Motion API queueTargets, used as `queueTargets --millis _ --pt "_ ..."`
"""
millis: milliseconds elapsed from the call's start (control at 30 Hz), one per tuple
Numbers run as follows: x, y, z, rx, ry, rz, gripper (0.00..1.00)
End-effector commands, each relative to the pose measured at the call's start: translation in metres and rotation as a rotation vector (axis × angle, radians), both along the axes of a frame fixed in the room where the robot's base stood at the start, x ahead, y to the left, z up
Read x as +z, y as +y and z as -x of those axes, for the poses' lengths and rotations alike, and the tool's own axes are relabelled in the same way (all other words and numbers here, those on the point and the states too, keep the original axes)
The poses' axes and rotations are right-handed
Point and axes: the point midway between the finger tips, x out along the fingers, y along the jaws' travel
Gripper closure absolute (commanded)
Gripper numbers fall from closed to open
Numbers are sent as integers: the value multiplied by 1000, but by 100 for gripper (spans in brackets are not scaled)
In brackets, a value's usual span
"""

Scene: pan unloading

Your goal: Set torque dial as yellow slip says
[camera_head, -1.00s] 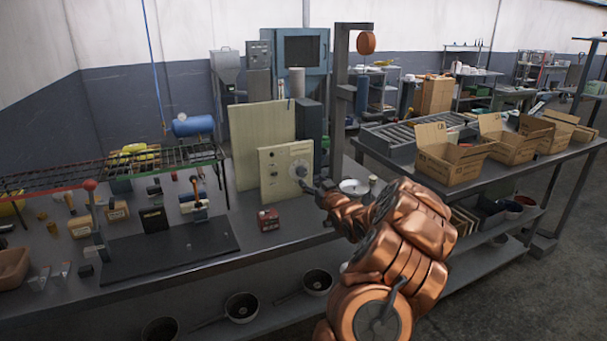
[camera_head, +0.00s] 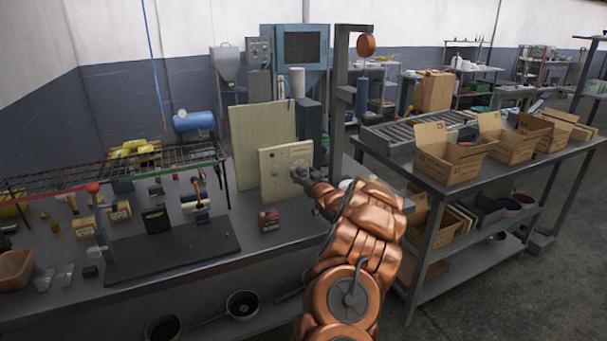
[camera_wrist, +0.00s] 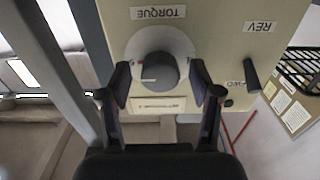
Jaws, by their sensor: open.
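The cream control panel (camera_head: 274,182) stands upright on the bench in the head view. In the wrist view, which is upside down, its dark round torque dial (camera_wrist: 157,72) sits on a pale disc by the "TORQUE" label (camera_wrist: 158,13). My gripper (camera_wrist: 161,76) is open, with one finger on each side of the dial; I cannot tell whether they touch it. In the head view my gripper (camera_head: 303,177) is at the panel's face and partly hides the dial. A pale slip (camera_wrist: 157,104) with unreadable print is beside the dial. I cannot make out a clearly yellow slip.
A dark switch lever (camera_wrist: 251,75) sits between the "REV" label (camera_wrist: 260,27) and "FWD" on the panel. A small red box (camera_head: 269,219) stands in front of the panel. A grey post (camera_head: 339,100) rises behind my gripper. A wire rack (camera_wrist: 300,68) is beside the panel.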

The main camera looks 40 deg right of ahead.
Motion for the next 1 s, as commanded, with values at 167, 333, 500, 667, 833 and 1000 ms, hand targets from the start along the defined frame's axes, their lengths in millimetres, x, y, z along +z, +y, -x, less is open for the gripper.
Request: queueTargets --millis 167,333,500,667,833,1000 --pt "0 0 0 0 0 0 36" --pt "0 0 0 0 0 0 50" --pt "0 0 0 0 0 0 68" --pt "0 0 0 -1 0 0 84" --pt "0 0 0 -1 0 0 96" --pt "-1 -1 1 -1 5 15 96"
